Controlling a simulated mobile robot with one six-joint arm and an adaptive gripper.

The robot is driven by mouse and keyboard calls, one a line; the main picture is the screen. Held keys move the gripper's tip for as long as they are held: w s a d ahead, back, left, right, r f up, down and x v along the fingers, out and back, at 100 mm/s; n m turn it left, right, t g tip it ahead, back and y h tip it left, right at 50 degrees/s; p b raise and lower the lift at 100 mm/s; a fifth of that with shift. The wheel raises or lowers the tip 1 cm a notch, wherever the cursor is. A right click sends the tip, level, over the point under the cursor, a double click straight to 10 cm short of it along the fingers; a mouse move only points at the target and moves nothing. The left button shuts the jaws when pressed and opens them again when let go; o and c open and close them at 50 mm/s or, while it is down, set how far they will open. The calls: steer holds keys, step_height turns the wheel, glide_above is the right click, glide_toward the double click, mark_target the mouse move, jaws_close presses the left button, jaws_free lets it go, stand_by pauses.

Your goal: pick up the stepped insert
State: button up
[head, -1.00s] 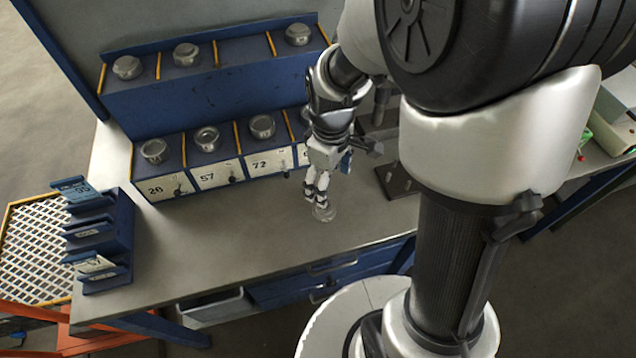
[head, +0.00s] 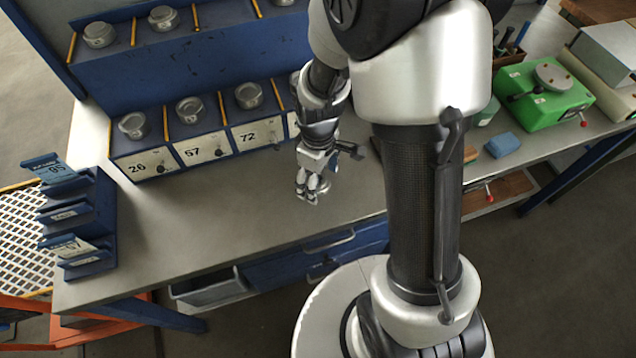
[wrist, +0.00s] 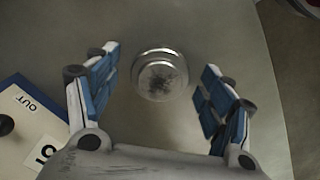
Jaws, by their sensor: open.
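The stepped insert (wrist: 160,75) is a round grey metal piece with a raised rim and a dark, speckled centre. It rests on the bench top. In the wrist view it lies between and slightly beyond the tips of my open gripper (wrist: 157,82), with a gap on either side. In the head view my gripper (head: 307,195) hangs low over the bench top, in front of the row of bins. There the insert (head: 323,184) is mostly hidden behind the fingers. Nothing is held.
Numbered bins (head: 203,150) with round metal parts on top stand behind my gripper. A blue rack (head: 85,225) is at the left. A green box (head: 545,92) and a blue block (head: 502,145) lie to the right. The bench top (head: 215,220) in front is clear.

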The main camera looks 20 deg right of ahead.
steer(key=shift+r, duration=0.1)
steer(key=shift+c, duration=0.3)
steer(key=c, duration=1.6)
